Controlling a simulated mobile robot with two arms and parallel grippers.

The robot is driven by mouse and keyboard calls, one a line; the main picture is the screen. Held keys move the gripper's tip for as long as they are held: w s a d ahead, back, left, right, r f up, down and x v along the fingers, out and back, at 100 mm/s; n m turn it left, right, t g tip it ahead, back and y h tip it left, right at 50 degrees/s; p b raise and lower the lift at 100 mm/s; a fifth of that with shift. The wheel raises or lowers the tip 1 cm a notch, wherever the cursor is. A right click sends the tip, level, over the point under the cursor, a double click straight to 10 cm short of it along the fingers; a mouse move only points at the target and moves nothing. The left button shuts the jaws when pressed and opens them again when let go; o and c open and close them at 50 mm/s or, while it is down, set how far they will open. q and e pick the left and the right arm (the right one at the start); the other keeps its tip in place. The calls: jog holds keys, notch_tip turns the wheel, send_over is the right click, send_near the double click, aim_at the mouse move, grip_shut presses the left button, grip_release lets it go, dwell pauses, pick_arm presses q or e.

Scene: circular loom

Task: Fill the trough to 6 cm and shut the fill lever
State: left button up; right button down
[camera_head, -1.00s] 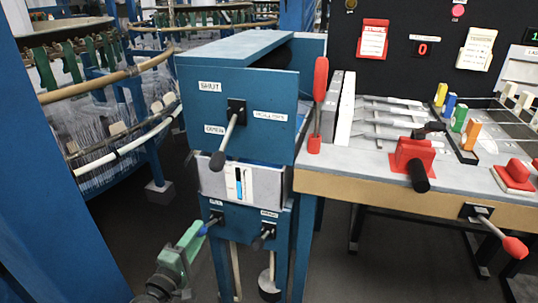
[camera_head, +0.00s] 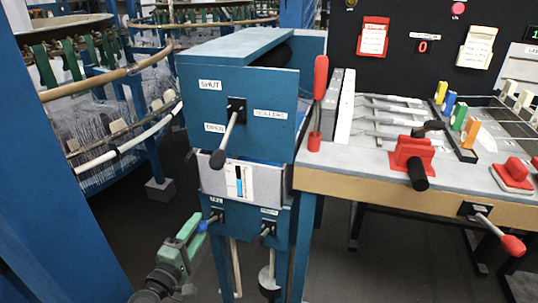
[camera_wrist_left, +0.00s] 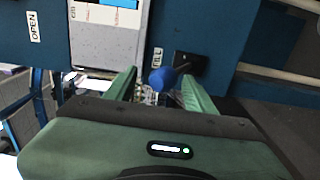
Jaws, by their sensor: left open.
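The blue-knobbed fill lever (camera_head: 203,225) sits low on the left of the blue machine; its knob (camera_wrist_left: 164,79) shows between my fingers in the left wrist view, by the label FILL. My left gripper (camera_head: 196,229) is open around the knob, with visible gaps beside it; contact is not clear. The grey trough (camera_head: 277,182) is above the lever. Its white gauge (camera_head: 247,181) shows a blue column, also in the left wrist view (camera_wrist_left: 122,4); its scale is unreadable. My right gripper is not in view.
A black rollers lever (camera_head: 228,135) juts out above the trough, and a drain lever (camera_head: 266,233) is right of the fill lever. A worktable (camera_head: 340,183) with red-handled controls stands at right. A circular loom (camera_head: 100,150) stands at left.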

pick_arm(q)
jog(key=v, duration=0.8)
jog(key=shift+b, duration=0.45)
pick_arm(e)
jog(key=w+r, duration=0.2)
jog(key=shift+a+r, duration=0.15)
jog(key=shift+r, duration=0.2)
pick_arm(q)
jog(key=shift+d+f, duration=0.1)
jog(key=shift+f, duration=0.05)
